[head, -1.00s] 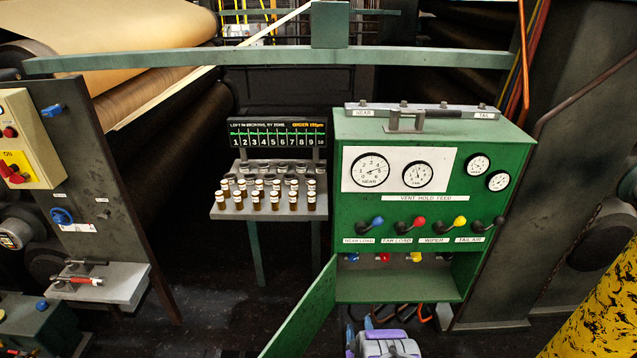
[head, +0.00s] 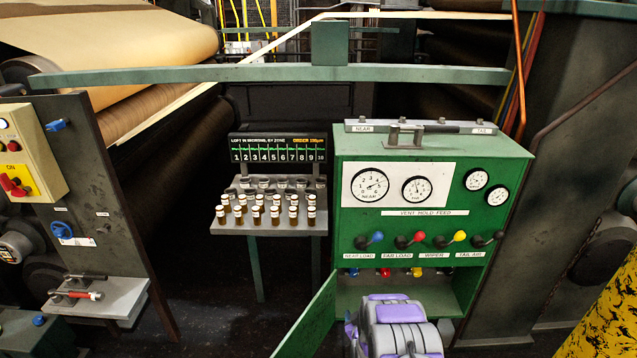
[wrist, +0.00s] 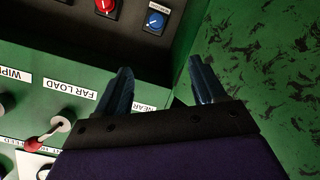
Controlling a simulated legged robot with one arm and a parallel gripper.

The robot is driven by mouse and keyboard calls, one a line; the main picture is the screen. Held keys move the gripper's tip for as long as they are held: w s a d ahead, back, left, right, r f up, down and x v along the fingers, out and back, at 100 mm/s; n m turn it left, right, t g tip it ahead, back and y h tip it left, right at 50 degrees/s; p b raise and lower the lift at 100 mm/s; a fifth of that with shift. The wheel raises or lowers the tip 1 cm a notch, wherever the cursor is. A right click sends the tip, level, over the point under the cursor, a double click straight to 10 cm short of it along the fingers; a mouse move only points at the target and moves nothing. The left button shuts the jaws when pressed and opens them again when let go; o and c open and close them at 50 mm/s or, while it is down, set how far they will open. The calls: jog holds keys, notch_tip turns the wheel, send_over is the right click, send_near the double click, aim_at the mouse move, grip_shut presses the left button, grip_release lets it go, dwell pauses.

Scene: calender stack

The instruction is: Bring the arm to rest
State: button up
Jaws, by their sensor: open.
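My gripper (wrist: 160,85) shows in the wrist view with its two dark blue fingers apart and nothing between them. It is in front of the green cabinet (wrist: 85,80), near the NEAR LOAD label and the blue knob (wrist: 154,22) inside the lower recess. In the head view my grey and purple arm rises from the bottom edge, in front of the cabinet's lower recess. My gripper's fingers are hidden in the head view.
The green cabinet (head: 418,288) has an open door (head: 308,318) at its lower left. Several coloured levers stick out above the recess. A shelf of small bottles (head: 268,229) stands to the left. A yellow-black column (head: 603,315) stands at right.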

notch_tip(320, 180, up, 13)
jog(key=s+m+g, duration=0.2)
jog(key=g, duration=0.2)
jog(key=s+r+m+g, duration=0.1)
jog(key=s+r+g, duration=0.3)
jog(key=s+r, duration=0.9)
jog(key=s+r+m+g, duration=0.1)
jog(key=s+r, duration=0.3)
jog(key=s, duration=0.9)
jog(key=s+r+m+g, duration=0.1)
jog(key=s+r+g, duration=0.3)
jog(key=s, duration=0.9)
jog(key=s+r+m+g, duration=0.1)
jog(key=s+r, duration=0.5)
jog(key=s, duration=0.8)
jog(key=shift+g, duration=0.9)
jog(key=shift+w+d, duration=0.1)
